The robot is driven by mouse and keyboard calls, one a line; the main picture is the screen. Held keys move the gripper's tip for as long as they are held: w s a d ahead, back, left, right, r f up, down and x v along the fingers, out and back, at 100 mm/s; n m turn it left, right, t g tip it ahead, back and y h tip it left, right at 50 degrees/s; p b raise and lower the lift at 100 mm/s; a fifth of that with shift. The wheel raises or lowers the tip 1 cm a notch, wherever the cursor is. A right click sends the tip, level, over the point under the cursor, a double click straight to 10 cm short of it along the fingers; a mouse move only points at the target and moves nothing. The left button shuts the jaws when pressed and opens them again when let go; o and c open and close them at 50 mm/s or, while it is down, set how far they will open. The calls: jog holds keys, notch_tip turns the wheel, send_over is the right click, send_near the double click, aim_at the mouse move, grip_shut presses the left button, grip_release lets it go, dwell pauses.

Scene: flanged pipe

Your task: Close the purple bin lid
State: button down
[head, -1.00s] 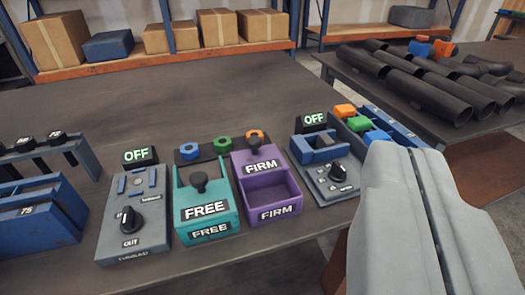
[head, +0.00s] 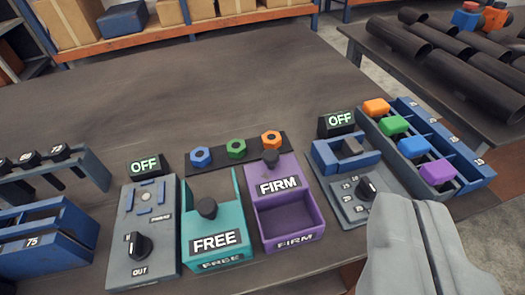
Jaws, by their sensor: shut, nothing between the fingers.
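The purple bin (head: 313,222) stands on the workbench right of centre, with a FIRM label on its front. The front part of the bin is open and looks empty. My gripper (head: 420,208) is at the lower right, its two pale fingers shut together and empty. It is to the right of the purple bin, apart from it in the picture.
The teal FREE bin (head: 214,222) with a dark knob stands left of the purple bin. A grey panel with a dial (head: 366,190) and a blue rack with coloured blocks (head: 423,150) are on the right. Coloured nuts (head: 237,149) sit behind the bins. The bench behind is clear.

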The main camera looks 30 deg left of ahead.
jog(key=w+a+f+n+g, duration=0.2)
jog(key=w+a+g, duration=0.3)
jog(key=w, duration=0.6)
jog(key=n+g, duration=0.1)
jog(key=g, duration=0.5)
send_over(284, 180)
jog(key=w+a, duration=0.4)
notch_tip(284, 180, down, 5)
jog(key=shift+y, duration=0.3)
jog(key=x, duration=0.9)
jog(key=shift+w+d+f, duration=0.2)
jog(key=shift+w+f, duration=0.1)
jog(key=shift+s+d, duration=0.25)
jog(key=shift+s, duration=0.4)
jog(key=shift+s+d, duration=0.25)
jog(key=shift+s, duration=0.35)
jog(key=shift+s+d, duration=0.25)
jog(key=shift+s, duration=0.4)
jog(key=s+d, duration=0.1)
jog(key=s, duration=0.1)
jog(key=s+d, duration=0.2)
jog(key=shift+s+d, duration=0.25)
jog(key=shift+s, duration=0.1)
jog(key=shift+s+d, duration=0.1)
jog(key=shift+s, duration=0.15)
jog(key=shift+f, duration=0.1)
